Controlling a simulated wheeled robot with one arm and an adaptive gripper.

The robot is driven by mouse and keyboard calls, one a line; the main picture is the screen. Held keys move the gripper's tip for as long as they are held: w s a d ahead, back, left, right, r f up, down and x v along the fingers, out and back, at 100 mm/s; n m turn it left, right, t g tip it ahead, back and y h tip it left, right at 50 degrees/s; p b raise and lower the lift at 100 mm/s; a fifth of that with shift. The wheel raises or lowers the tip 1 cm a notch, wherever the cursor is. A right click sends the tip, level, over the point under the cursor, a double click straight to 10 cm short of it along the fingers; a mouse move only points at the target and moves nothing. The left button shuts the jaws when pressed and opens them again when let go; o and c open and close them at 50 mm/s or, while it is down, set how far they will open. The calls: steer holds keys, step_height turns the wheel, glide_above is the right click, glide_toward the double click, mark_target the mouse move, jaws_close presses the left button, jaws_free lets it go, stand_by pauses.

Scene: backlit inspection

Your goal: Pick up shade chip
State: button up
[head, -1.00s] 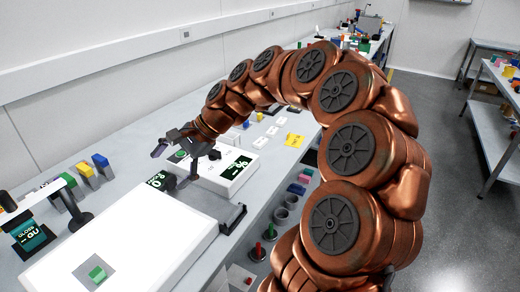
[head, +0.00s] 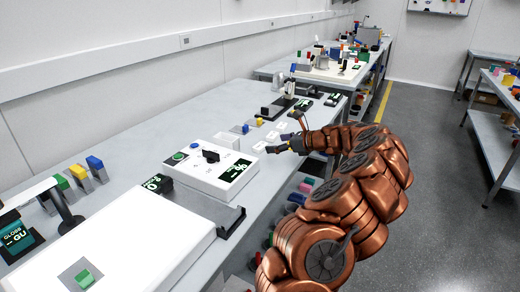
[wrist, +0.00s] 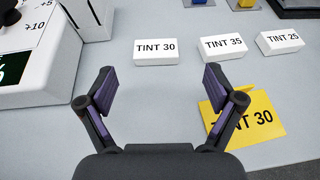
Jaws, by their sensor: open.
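Three white chips lie in a row on the bench in the wrist view: TINT 30 (wrist: 155,51), TINT 35 (wrist: 223,46) and TINT 25 (wrist: 280,42). A yellow card reading TINT 30 (wrist: 258,108) lies nearer, partly hidden by my right finger. My gripper (wrist: 160,82) is open and empty above the bench, with the white TINT 30 chip ahead between and beyond the fingertips. In the head view my gripper (head: 281,143) hovers beside the chips.
A white instrument box (head: 210,172) with a green display stands left of the chips. Blue and yellow blocks (head: 245,128) stand behind them. Beyond is a dark stand (head: 280,106). The bench between my fingers is clear.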

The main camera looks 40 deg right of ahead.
mark_target(261, 146)
steer(key=shift+a+x, duration=0.15)
steer(key=shift+x, duration=1.4)
steer(key=shift+a+x, duration=0.1)
steer(key=shift+x, duration=1.45)
steer(key=shift+s, duration=0.15)
steer(key=shift+c, duration=0.2)
steer(key=c, duration=1.1)
steer(key=shift+r, duration=0.1)
